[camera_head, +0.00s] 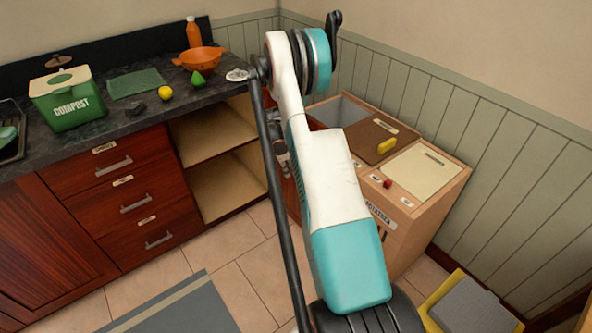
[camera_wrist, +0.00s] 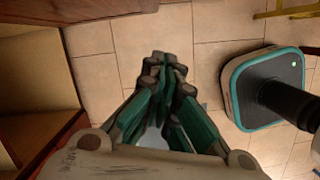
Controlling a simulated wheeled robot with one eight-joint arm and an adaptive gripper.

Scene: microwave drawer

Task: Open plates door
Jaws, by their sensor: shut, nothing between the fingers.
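A cabinet (camera_head: 212,133) under the right end of the counter stands open, with its pale inside and a shelf showing. Its inside also shows at the left edge of the wrist view (camera_wrist: 28,70). A narrow strip of dark red wood (camera_head: 290,194) shows behind my arm, to the right of the opening; it looks like the swung-out door, but my arm hides most of it. I cannot read a plates label. My gripper (camera_wrist: 162,62) is shut and empty above the tiled floor, beside the opening. In the head view my arm mostly covers it.
Drawers (camera_head: 130,190) with grey handles stand left of the opening. A wooden bin unit (camera_head: 420,218) stands right of my arm, and a yellow-edged box (camera_head: 465,300) is on the floor. A grey mat (camera_head: 180,308) lies in front; the tiles between are clear.

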